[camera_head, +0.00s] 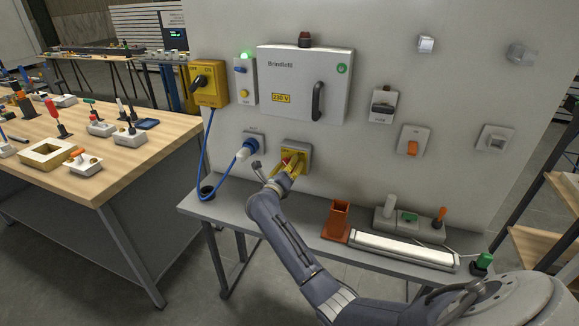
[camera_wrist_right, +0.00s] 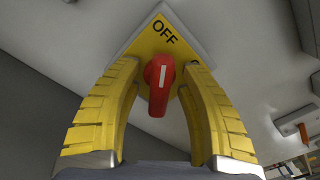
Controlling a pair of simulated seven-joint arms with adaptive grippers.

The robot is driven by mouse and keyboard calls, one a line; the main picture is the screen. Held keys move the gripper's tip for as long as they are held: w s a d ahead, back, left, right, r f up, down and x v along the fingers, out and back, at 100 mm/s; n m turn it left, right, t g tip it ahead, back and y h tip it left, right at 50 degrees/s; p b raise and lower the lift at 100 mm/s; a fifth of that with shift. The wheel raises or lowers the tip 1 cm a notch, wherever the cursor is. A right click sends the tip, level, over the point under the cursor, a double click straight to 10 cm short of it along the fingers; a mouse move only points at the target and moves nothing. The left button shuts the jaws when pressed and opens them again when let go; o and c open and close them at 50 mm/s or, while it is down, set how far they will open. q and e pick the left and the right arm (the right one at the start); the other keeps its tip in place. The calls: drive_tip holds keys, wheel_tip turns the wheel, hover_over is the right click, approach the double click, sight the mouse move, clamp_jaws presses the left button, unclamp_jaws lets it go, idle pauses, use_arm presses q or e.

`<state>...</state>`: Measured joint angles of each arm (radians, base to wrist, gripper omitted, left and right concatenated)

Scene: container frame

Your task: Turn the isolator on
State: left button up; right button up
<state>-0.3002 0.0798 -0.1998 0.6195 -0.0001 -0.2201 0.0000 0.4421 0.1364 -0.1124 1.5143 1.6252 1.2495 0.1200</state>
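The isolator is a yellow plate on a grey box (camera_head: 305,152), low on the upright panel. In the right wrist view its yellow plate (camera_wrist_right: 150,40) fills the top middle, with the word OFF on it. Its red knob (camera_wrist_right: 160,97) has a white line that points roughly toward OFF. My right gripper (camera_head: 288,166) is at the isolator, and its yellow fingers also show in the wrist view (camera_wrist_right: 160,72). They stand on both sides of the knob, open, with a visible gap on each side. My left gripper is out of view.
A blue plug (camera_head: 247,149) with a cable is just left of the isolator. A narrow shelf (camera_head: 235,208) below holds an orange-brown holder (camera_head: 338,222) and a long white bar (camera_head: 402,250).

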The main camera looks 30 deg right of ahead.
clamp_jaws()
drive_tip(key=shift+m, duration=0.4)
drive_tip(key=m, duration=0.3)
drive_tip(key=shift+s+m, duration=0.1)
drive_tip(key=shift+m, duration=0.3)
drive_tip(key=m, duration=0.3)
drive_tip(key=shift+d+m, duration=0.1)
drive_tip(key=shift+m, duration=0.2)
drive_tip(key=m, duration=0.4)
drive_tip(key=shift+s, duration=0.1)
drive_tip(key=shift+d+m, duration=0.1)
drive_tip(key=shift+m, duration=2.1)
